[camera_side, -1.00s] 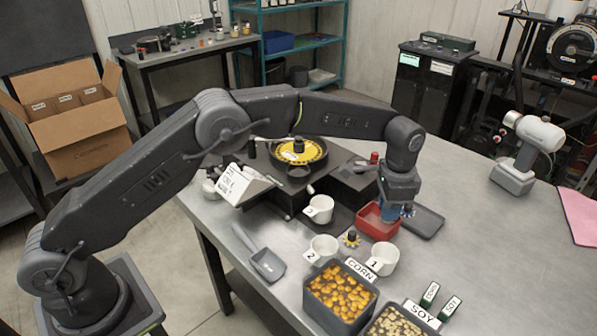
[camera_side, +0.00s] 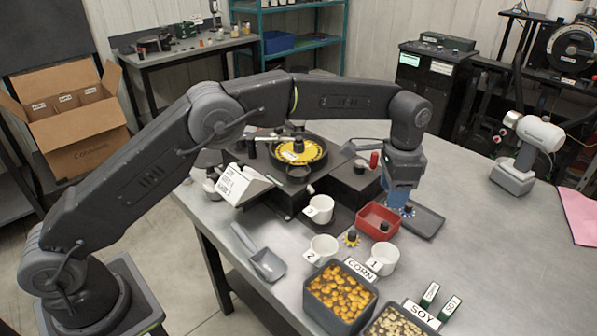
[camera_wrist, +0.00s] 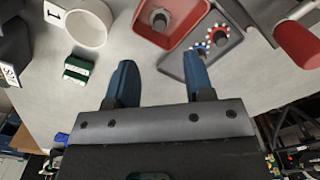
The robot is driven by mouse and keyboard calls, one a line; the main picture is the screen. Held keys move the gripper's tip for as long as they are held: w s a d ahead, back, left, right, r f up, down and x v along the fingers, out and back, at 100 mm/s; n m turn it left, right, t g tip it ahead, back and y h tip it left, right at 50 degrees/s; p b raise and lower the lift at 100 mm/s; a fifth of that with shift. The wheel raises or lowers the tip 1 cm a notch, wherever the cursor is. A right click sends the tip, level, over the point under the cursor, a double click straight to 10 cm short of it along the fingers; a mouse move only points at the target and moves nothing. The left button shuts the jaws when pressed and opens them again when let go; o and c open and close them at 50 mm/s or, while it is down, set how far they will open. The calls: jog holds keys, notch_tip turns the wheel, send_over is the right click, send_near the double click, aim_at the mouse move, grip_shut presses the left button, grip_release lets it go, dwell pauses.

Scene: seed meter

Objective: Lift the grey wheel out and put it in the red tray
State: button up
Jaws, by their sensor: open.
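The red tray (camera_side: 364,229) lies on the bench below and left of my gripper (camera_side: 398,200) in the side view. A dark grey knobbed piece (camera_side: 384,227) sits inside it, consistent with the grey wheel. In the wrist view the red tray (camera_wrist: 185,35) shows at the top, with the grey knob (camera_wrist: 159,19) standing in it. My gripper (camera_wrist: 160,76) is open and empty, its blue fingers apart. It is above the bench beside the red tray. The meter (camera_side: 305,168) stands at left, with a yellow-faced disc and dark knob in its round housing.
A grey tray (camera_side: 428,228) right of the red one holds wheels with blue (camera_wrist: 200,48) and red rims (camera_wrist: 218,36). A yellow-toothed wheel (camera_side: 352,239), white cups (camera_side: 383,258), a scoop (camera_side: 267,263) and seed bins (camera_side: 340,297) stand nearby. The bench's right part is mostly clear.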

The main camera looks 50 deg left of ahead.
notch_tip(320, 180, up, 9)
dwell(0.3)
jog(key=s+a+r+n+t, duration=0.3)
jog(key=s+a+r+n, duration=0.2)
jog(key=s+a+r, duration=0.85)
jog(key=s+a+f+n+t, duration=0.1)
jog(key=s+f, duration=0.4)
jog(key=s, duration=0.5)
jog(key=s+a+f+n+t, duration=0.1)
jog(key=s+a+f+n, duration=0.2)
jog(key=s+f, duration=0.3)
jog(key=s+a, duration=0.1)
jog(key=s, duration=0.3)
jog(key=shift+s+t, duration=0.3)
jog(key=shift+s, duration=0.1)
